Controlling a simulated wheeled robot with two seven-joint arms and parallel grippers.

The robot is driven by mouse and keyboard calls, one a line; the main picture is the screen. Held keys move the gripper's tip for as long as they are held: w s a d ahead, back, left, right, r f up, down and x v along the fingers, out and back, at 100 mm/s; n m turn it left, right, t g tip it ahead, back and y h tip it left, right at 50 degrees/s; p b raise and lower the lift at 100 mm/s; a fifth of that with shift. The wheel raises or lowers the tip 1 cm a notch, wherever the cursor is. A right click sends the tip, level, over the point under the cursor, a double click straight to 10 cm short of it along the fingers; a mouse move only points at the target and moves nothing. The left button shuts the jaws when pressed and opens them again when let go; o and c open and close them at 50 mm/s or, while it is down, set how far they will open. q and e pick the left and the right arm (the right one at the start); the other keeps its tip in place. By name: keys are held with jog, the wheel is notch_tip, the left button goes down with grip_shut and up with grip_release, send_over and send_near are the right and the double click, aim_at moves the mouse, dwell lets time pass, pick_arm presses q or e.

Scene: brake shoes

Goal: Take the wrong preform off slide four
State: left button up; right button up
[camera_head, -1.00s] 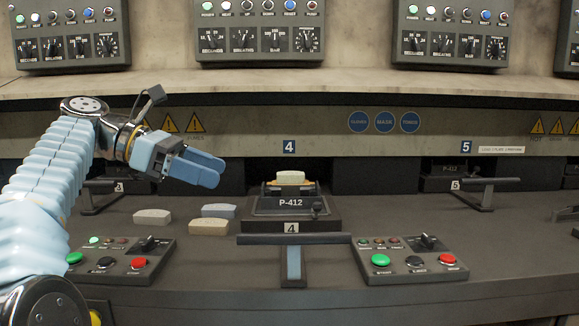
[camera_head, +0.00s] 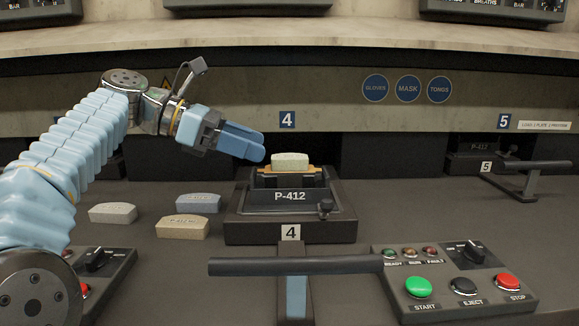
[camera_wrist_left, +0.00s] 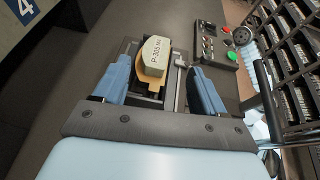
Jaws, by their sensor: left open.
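Slide four (camera_head: 250,232) is a dark block with a P-412 plate and a "4" label, at the middle of the head view. A pale preform (camera_head: 290,162) sits on top of it, on an orange-yellow seat. In the left wrist view the preform (camera_wrist_left: 155,53) bears lettering that seems to start with P-305. My left gripper (camera_head: 258,146) is open and empty, just left of the preform and slightly above it. In the wrist view its blue fingers (camera_wrist_left: 160,75) stand wide apart, with the preform showing between them. My right gripper is out of view.
A grey preform (camera_head: 113,213), a blue-grey one (camera_head: 198,203) and a tan one (camera_head: 183,227) lie on the bench left of the slide. A handle bar (camera_head: 300,265) crosses in front. A button panel (camera_head: 450,285) stands at right. A concrete ledge (camera_head: 300,40) overhangs behind.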

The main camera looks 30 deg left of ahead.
aim_at(286, 156)
pick_arm(q)
jog(key=x, duration=0.3)
jog(key=b+x, duration=0.1)
jog(key=x, duration=0.1)
jog(key=shift+w+f, duration=0.25)
jog(key=shift+w, duration=0.2)
jog(key=c, duration=1.3)
jog(key=shift+o, duration=0.2)
jog(key=shift+r, duration=0.1)
